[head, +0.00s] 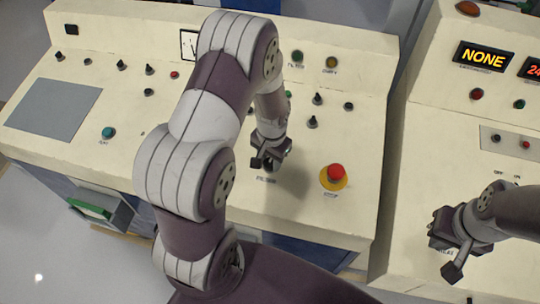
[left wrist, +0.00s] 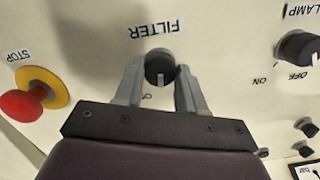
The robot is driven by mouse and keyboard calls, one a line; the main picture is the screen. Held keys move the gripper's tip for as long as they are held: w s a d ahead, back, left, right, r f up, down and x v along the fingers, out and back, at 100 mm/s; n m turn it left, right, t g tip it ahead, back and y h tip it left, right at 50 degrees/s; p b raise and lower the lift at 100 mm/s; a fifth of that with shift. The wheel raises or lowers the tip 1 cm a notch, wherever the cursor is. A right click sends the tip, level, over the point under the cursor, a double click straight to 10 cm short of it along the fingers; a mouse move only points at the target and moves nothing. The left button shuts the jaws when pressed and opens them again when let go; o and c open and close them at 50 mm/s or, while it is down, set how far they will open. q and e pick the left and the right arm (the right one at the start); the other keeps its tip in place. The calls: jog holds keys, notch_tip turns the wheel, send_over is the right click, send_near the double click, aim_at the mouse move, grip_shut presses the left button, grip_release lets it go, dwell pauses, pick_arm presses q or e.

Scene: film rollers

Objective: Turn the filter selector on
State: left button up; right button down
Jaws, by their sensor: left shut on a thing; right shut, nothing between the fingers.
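The filter selector is a round black knob (left wrist: 160,66) with a white pointer mark, on the cream panel beside the FILTER label, which reads upside down in the left wrist view. My left gripper (left wrist: 160,84) has a finger on each side of the knob and is shut on it. The pointer faces toward the gripper's palm; the small lettering there is partly hidden. In the head view my left gripper (head: 268,162) is down at the panel and mostly covers the knob. My right gripper (head: 452,254) is shut and empty, over the right console.
A red stop button (head: 336,173) on a yellow base stands right of the left gripper; it also shows in the left wrist view (left wrist: 30,98). A black lamp knob (left wrist: 298,47) is on the other side. A display (head: 483,57) reads NONE on the right console.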

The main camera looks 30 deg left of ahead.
pick_arm(q)
jog(key=shift+w+r+m+p, duration=0.15)
jog(key=shift+m+p, duration=0.5)
jog(key=shift+m, duration=1.55)
jog(key=o, duration=1.1)
jog(key=shift+c, duration=0.2)
jog(key=shift+s, duration=0.2)
notch_tip(320, 180, up, 13)
jog(key=shift+d+b, duration=0.45)
jog(key=shift+s+f, duration=0.15)
jog(key=shift+f, duration=0.05)
